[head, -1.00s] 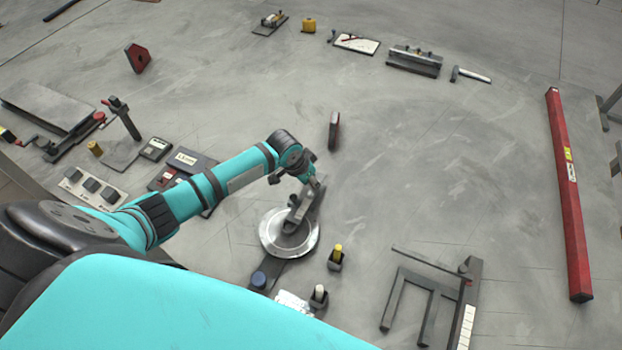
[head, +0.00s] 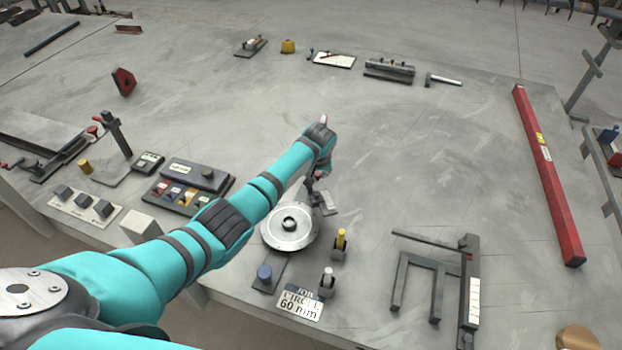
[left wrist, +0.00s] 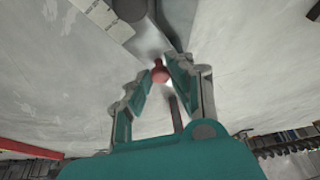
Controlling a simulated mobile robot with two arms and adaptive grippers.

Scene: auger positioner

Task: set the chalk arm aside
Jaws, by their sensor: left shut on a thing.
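My left gripper (head: 318,182) is just beyond the upper right edge of the round metal disc (head: 284,241). It is shut on a small red knob (left wrist: 160,73), seen between the fingertips in the left wrist view. A flat grey bar (head: 328,203), which looks like the chalk arm, lies under the gripper to the right of the disc's hub; it also seems to show beyond the knob in the left wrist view (left wrist: 150,40). Whether the bar touches the table is unclear. My right gripper is not in view.
A yellow-topped holder (head: 340,243), a white-topped holder (head: 327,283) and a card reading 60 mm (head: 300,303) stand near the disc. A dark fork-shaped frame (head: 435,275) lies right. A long red beam (head: 548,175) lies farther right.

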